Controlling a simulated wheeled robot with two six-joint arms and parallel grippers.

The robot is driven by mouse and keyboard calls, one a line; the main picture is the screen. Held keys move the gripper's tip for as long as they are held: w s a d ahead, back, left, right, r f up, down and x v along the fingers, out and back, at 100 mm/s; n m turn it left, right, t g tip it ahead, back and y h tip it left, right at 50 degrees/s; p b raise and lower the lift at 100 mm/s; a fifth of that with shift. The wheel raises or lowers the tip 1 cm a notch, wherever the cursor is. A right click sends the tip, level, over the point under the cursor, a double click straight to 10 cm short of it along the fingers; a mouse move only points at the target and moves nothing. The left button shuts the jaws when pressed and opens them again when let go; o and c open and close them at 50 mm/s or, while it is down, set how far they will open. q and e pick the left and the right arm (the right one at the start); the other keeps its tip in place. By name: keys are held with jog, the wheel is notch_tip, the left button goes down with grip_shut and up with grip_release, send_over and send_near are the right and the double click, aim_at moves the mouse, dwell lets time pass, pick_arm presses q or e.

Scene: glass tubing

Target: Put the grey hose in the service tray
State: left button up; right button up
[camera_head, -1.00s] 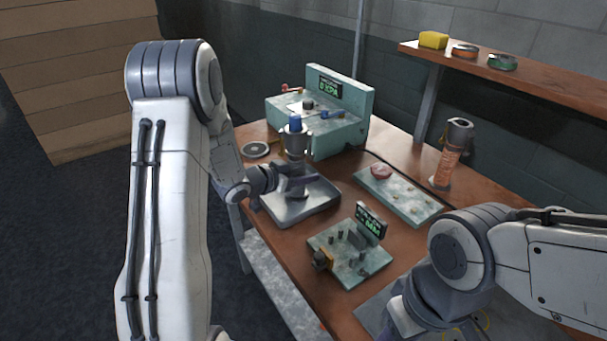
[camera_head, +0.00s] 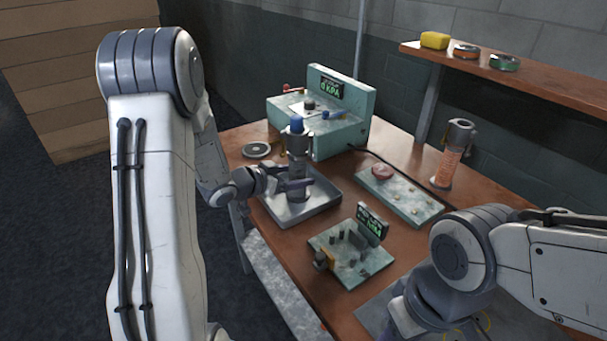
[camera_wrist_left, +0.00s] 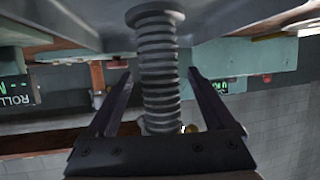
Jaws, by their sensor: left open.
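The grey hose (camera_head: 297,155), ribbed with a blue cap on its upper end, stands roughly upright in the grey service tray (camera_head: 327,203) on the bench. In the left wrist view the ribbed hose (camera_wrist_left: 159,75) runs between the fingers, its flanged end close to the tray surface (camera_wrist_left: 220,40); I cannot tell if it fully rests there. My left gripper (camera_head: 297,184) is open around the hose, with a gap on both sides in the wrist view (camera_wrist_left: 157,75). My right arm comes in at lower right, its gripper not clearly visible.
A green test unit with a display (camera_head: 340,95) stands behind the tray. A small green fixture board (camera_head: 352,262) is in front, a flat green board (camera_head: 405,192) to the right. An orange ribbed hose (camera_head: 447,168) stands upright at the back right. A shelf (camera_head: 540,90) is above.

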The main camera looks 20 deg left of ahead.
pick_arm(q)
jog(key=v, duration=0.8)
jog(key=shift+s, duration=0.15)
